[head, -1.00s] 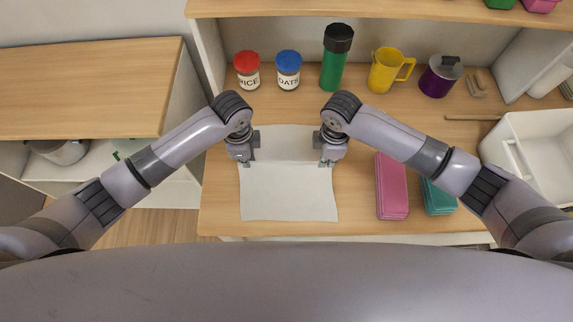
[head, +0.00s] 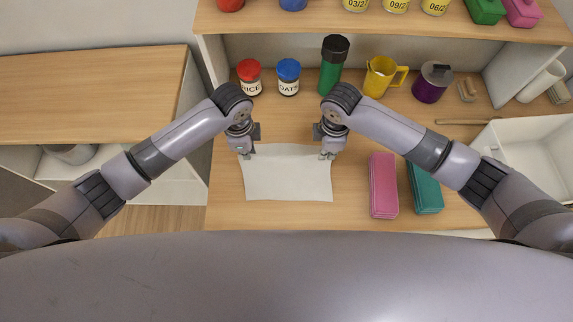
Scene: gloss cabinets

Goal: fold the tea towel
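The tea towel (head: 288,178) is a plain white cloth lying on the wooden counter in the head view. It shows as a roughly rectangular sheet, wider than it is deep, with a slightly wavy near edge. Whether it lies in more than one layer is hard to tell. My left gripper (head: 246,154) points down at its far left corner. My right gripper (head: 327,154) points down at its far right corner. Both sets of fingertips are small and overlap the cloth's edge, so I cannot tell whether they pinch it.
A pink case (head: 383,186) and a teal case (head: 426,188) lie right of the towel. Behind stand a red-lidded jar (head: 250,78), a blue-lidded jar (head: 288,78), a green bottle (head: 332,66), a yellow jug (head: 381,77) and a purple pot (head: 432,84). A white basin (head: 537,140) is at right.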

